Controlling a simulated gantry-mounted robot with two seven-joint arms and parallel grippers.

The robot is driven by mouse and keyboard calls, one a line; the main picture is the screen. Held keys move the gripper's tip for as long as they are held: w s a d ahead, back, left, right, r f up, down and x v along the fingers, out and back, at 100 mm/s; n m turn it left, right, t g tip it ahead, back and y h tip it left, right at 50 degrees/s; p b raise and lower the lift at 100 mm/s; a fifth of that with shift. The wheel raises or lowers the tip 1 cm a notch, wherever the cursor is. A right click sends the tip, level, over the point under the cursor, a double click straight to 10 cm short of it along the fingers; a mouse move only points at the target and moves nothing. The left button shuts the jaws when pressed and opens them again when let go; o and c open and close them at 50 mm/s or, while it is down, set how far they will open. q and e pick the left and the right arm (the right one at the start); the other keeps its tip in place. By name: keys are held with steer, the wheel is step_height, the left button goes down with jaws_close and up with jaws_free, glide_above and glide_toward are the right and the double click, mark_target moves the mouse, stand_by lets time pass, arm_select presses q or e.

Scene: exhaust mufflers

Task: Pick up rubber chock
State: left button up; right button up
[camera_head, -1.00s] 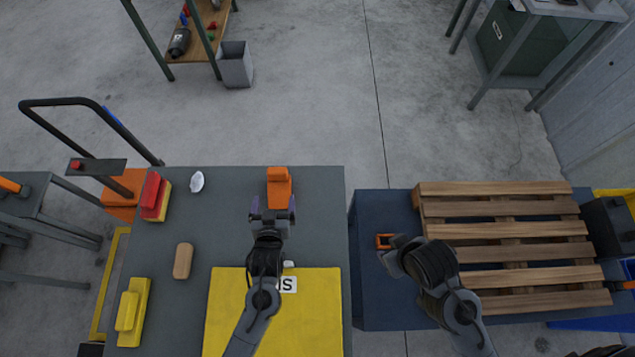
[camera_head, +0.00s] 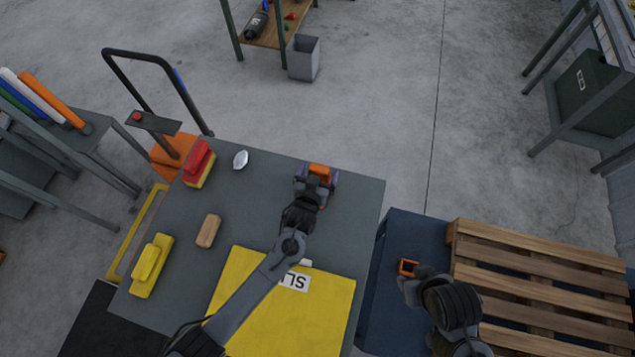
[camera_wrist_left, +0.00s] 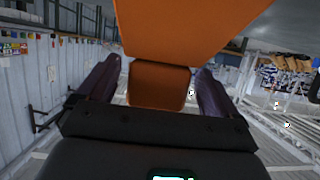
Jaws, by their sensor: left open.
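The orange chock (camera_head: 320,169) is on the grey table near its far edge, partly hidden by my left gripper (camera_head: 316,181). The left gripper is open, with one purple finger on each side of the chock. In the left wrist view, the orange chock (camera_wrist_left: 158,86) shows between the two spread fingers of the left gripper (camera_wrist_left: 157,88), and its larger part fills the top. Narrow gaps show beside its lower part, so I see no firm grip. My right gripper (camera_head: 410,290) is over the blue surface at the right; its fingers cannot be made out.
A yellow mat (camera_head: 245,310) covers the table's front. Red (camera_head: 200,160) and yellow (camera_head: 151,265) blocks, a tan block (camera_head: 208,231) and a white oval thing (camera_head: 240,159) lie to the left. A small orange square frame (camera_head: 408,267) and a wooden pallet (camera_head: 540,262) are at right.

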arm_select(q)
steer(key=shift+w+d+f, duration=0.2)
steer(key=shift+w+f, duration=0.2)
steer(key=shift+w, duration=0.15)
steer(key=c, duration=1.1)
steer(key=shift+c, duration=0.3)
steer(key=shift+r, duration=0.15)
